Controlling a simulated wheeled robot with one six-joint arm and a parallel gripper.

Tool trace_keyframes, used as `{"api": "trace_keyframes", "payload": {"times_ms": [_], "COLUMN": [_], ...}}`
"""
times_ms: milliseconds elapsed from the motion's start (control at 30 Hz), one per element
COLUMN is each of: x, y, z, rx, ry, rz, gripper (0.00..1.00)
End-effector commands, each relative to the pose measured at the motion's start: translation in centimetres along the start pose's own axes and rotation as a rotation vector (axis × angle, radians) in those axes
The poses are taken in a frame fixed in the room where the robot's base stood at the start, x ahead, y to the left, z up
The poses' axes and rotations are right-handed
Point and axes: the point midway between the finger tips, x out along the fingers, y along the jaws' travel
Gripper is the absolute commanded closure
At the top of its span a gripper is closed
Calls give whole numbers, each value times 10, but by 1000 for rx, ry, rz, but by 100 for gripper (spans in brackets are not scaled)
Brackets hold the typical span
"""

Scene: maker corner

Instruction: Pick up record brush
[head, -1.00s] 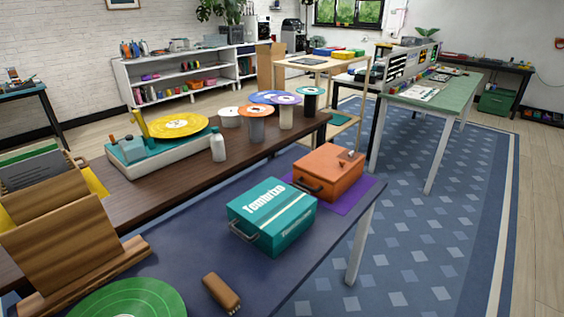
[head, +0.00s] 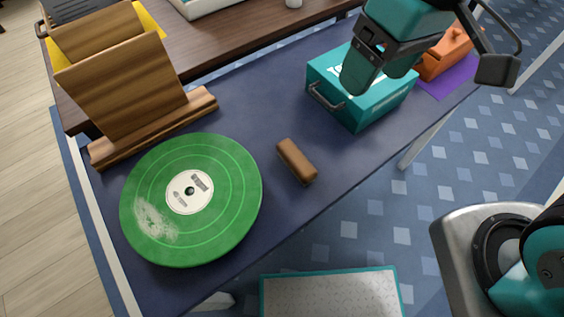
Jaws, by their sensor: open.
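The record brush (head: 297,161) is a small brown wooden block lying on the dark blue table (head: 235,105), between the green record and the teal box. My gripper (head: 378,82) is at the upper right in the head view, in front of the teal box. It is open and nothing shows between its fingers. It is apart from the brush, above and to the right of it in the picture. The brush is in full view.
A green record (head: 225,205) with a pale smudge lies left of the brush. A wooden stand (head: 125,85) is behind it. A teal box (head: 370,112) and an orange box (head: 446,58) on a purple sheet (head: 452,84) stand to the right. The table around the brush is clear.

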Motion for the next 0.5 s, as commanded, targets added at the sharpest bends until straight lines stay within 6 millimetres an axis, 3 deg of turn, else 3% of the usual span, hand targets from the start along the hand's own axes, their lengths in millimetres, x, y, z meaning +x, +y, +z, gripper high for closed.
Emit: {"api": "trace_keyframes", "payload": {"times_ms": [33, 200, 333, 500], "x": [45, 113, 138, 166], "y": [1, -11, -17, -12], "z": [-14, -56, -69, -68], "rx": [-10, -5, 0, 4], "ry": [-34, -88, -101, -105], "rz": [31, 143, 188, 196], "gripper": [28, 28, 28, 28]}}
